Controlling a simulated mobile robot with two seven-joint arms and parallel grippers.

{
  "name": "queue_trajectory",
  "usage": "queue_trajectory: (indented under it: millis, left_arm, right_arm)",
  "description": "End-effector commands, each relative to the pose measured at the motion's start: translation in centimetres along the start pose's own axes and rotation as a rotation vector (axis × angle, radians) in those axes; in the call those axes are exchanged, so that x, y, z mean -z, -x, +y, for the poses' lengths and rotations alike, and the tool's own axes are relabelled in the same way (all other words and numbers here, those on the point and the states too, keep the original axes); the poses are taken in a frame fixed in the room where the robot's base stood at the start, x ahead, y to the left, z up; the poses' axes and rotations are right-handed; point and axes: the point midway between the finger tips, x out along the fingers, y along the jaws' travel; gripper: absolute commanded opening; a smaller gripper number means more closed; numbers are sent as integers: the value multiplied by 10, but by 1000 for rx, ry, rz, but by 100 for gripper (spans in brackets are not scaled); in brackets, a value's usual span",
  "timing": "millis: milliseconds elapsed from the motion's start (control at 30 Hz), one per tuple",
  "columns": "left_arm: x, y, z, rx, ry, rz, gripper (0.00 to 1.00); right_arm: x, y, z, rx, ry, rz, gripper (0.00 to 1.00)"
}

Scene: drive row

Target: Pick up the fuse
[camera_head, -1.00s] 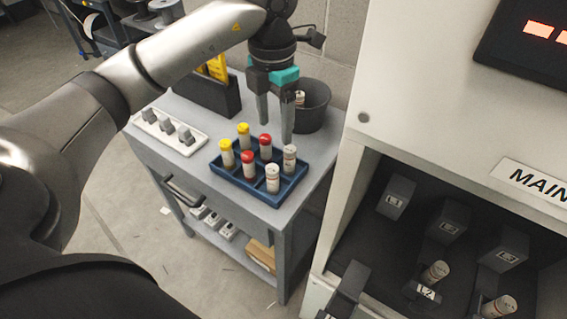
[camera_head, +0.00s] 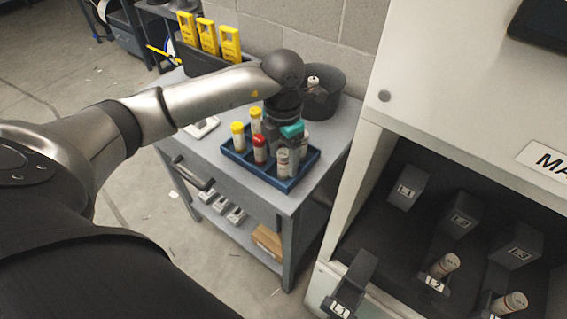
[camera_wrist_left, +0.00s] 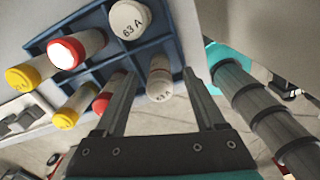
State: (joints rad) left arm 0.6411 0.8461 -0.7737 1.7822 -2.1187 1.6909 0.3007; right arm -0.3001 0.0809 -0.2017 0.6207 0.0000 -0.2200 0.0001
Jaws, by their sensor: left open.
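My left gripper (camera_head: 290,139) is over the blue tray (camera_head: 238,163), pointing down and open. In the left wrist view its fingers (camera_wrist_left: 160,76) stand on either side of a pale fuse (camera_wrist_left: 160,82) marked 63 A, with gaps showing. A second pale fuse (camera_head: 283,162) stands in the tray's front row and reads 63 A in the left wrist view (camera_wrist_left: 130,18). Beside them are red-capped fuses, one in front (camera_head: 259,146), and yellow-capped fuses, one in front (camera_head: 237,133). The arm hides part of the back row in the head view. My right gripper is out of view.
A dark round bin (camera_head: 322,103) holding a pale fuse (camera_head: 313,83) stands behind the tray. An open cabinet (camera_head: 370,150) with labelled holders and pale fuses (camera_head: 446,264) is at right. A rack of yellow devices (camera_head: 207,35) stands at the back of the trolley.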

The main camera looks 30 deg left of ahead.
Motion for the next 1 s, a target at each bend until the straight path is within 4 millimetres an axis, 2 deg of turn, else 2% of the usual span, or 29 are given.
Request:
queue_trajectory:
  millis: [100,333,900,967,1000]
  left_arm:
    - [0,-9,0,-1,0,1,72]
    - [0,-9,0,-1,0,0,71]
    - [0,-8,0,-1,0,0,6]
    - [0,-8,0,-1,0,0,0]
    - [0,-8,0,-1,0,0,0]
  right_arm:
    - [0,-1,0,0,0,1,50]
    - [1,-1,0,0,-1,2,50]
    - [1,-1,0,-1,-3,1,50]
    - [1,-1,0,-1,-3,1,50]
    - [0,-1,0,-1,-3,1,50]
